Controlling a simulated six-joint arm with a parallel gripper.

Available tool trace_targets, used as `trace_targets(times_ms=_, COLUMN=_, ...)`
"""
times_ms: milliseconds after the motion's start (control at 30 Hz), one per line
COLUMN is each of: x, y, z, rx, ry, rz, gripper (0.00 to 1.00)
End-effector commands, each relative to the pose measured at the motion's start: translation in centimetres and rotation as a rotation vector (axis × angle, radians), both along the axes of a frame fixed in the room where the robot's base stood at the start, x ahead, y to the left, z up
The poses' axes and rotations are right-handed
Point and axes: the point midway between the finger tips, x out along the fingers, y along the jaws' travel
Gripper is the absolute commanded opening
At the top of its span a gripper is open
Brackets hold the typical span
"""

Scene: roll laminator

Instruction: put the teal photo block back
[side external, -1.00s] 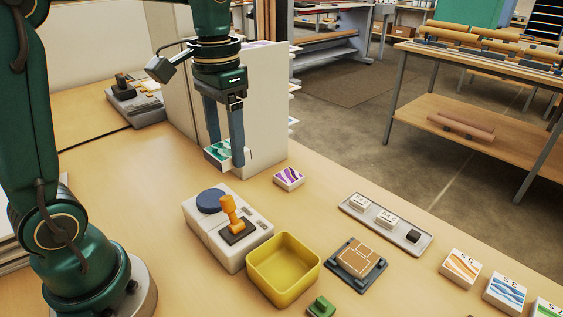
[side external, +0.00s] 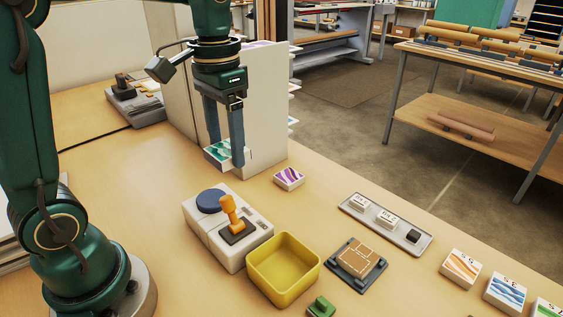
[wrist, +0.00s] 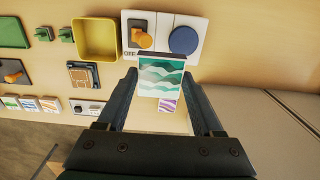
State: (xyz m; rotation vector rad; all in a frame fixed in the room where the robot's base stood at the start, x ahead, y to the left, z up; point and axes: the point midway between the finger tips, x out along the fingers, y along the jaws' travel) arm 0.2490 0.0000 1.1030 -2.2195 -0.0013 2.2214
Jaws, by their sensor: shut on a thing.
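The teal photo block (side external: 215,153) is white-sided with teal wave bands on its top. My gripper (side external: 224,156) is shut on it and holds it above the table, beside the white upright panel and behind the control box. In the wrist view the teal photo block (wrist: 162,78) sits between the two fingers of my gripper (wrist: 165,80), its wave picture facing the camera. A purple-striped photo block (side external: 289,178) lies on the table to the right of the held block; in the wrist view the purple block (wrist: 168,105) shows partly beyond it.
A control box (side external: 203,226) with a blue disc and orange lever stands below. A yellow bin (side external: 283,278), a dark fixture with a brown piece (side external: 357,262) and a grey tray (side external: 418,244) follow. Several photo blocks, including an orange one (side external: 461,267), lie at right. The white panel (side external: 262,115) is close.

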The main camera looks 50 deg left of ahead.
Motion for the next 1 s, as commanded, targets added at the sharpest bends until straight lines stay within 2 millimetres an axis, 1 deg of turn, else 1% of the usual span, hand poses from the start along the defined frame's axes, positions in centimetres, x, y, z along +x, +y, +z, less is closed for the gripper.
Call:
trace_targets(times_ms=133, x=0.7, y=0.1, z=0.1, rx=0.000, ry=-0.001, rz=-0.030, gripper=0.16)
trace_targets(times_ms=233, x=2.1, y=0.8, z=-0.2, rx=-0.001, ry=0.002, rz=-0.058, gripper=0.16)
trace_targets(times_ms=433, x=5.3, y=4.1, z=-2.7, rx=-0.002, ry=0.005, rz=-0.061, gripper=0.16)
trace_targets(times_ms=533, x=6.1, y=5.8, z=-4.2, rx=-0.003, ry=0.005, rz=-0.040, gripper=0.16)
trace_targets(times_ms=633, x=6.2, y=6.7, z=-5.5, rx=-0.003, ry=0.004, rz=-0.014, gripper=0.16)
trace_targets(times_ms=700, x=6.4, y=6.5, z=-6.1, rx=-0.002, ry=0.003, rz=-0.007, gripper=0.16)
trace_targets(times_ms=767, x=6.7, y=5.9, z=-6.7, rx=-0.003, ry=0.003, rz=-0.005, gripper=0.16)
trace_targets(times_ms=1000, x=8.9, y=1.1, z=-9.8, rx=-0.002, ry=0.004, rz=-0.008, gripper=0.16)
